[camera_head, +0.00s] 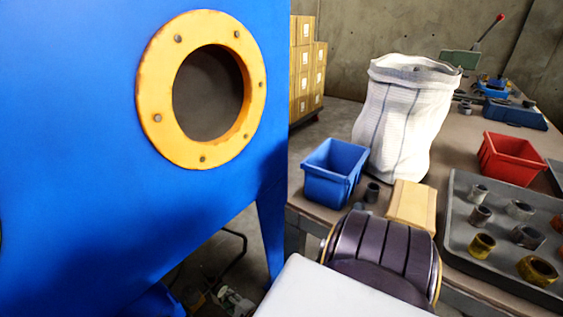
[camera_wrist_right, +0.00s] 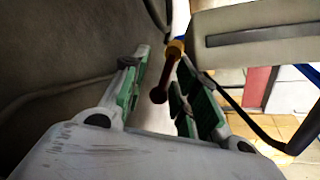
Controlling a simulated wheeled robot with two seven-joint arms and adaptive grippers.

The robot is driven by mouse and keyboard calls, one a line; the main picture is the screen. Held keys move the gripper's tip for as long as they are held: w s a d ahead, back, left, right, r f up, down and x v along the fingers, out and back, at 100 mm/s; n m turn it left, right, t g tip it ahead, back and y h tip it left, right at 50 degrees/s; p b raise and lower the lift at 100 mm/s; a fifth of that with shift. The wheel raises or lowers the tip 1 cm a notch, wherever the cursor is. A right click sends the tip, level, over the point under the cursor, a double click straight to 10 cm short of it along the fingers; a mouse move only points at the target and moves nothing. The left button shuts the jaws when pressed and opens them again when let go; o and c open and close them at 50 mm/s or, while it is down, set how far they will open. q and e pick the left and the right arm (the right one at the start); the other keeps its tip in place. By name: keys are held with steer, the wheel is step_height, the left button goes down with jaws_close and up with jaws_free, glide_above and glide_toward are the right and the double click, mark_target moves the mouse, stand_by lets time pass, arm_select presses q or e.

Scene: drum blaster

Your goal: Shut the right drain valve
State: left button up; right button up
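In the right wrist view my right gripper (camera_wrist_right: 163,88) has its two green-padded fingers spread apart. A dark brown rod with a round knob end (camera_wrist_right: 160,95) shows between the fingers. It leads up to a brass-coloured fitting (camera_wrist_right: 176,47); this looks like the drain valve and its handle. I see a gap between the left finger and the knob; whether the right finger touches the rod I cannot tell. The head view shows the blue drum blaster (camera_head: 75,150) with its yellow port ring (camera_head: 155,100), but not the valve. My left gripper is in neither view.
A workbench on the right holds a blue bin (camera_head: 335,172), a white sack (camera_head: 405,120), a red bin (camera_head: 510,160) and a grey tray (camera_head: 460,225) of pipe pieces. In the wrist view a grey panel (camera_wrist_right: 270,35) and a black hose (camera_wrist_right: 275,140) lie right of the gripper.

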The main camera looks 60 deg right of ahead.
steer(key=shift+f, duration=0.1)
